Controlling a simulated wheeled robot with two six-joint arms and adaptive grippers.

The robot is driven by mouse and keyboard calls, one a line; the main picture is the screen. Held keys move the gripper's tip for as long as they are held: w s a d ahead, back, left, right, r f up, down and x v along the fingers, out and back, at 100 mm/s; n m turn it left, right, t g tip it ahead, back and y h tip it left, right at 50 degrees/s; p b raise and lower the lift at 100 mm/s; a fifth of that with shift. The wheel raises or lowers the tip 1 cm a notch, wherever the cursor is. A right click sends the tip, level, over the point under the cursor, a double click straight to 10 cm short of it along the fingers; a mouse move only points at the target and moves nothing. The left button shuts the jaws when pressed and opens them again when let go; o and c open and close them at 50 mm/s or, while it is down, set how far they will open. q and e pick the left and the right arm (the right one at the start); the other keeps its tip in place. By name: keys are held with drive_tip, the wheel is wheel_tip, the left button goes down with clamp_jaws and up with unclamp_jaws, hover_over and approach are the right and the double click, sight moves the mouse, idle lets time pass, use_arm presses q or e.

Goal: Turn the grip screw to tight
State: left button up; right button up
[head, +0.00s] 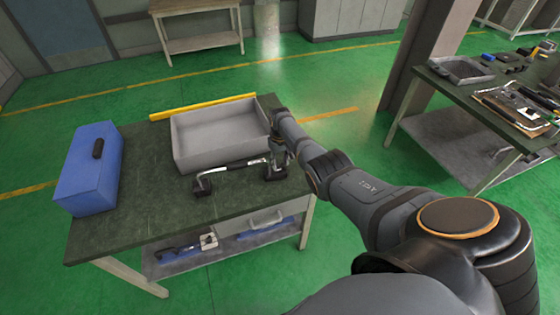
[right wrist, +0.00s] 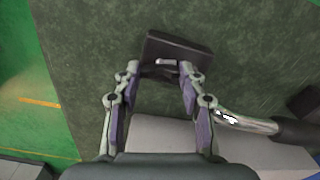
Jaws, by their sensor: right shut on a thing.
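My left gripper is out of view.
The grey tray (head: 185,157) stands behind the element, with a yellow bar (head: 200,107) behind it. A blue box (head: 88,170) stands at the table's left end. The table's front left is clear. Another table (head: 440,105) with parts stands at right.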

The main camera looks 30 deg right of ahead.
drive_tip(key=shift+m, duration=1.2)
idle(0.4)
drive_tip(key=o, duration=1.1)
drive_tip(key=shift+o, duration=0.2)
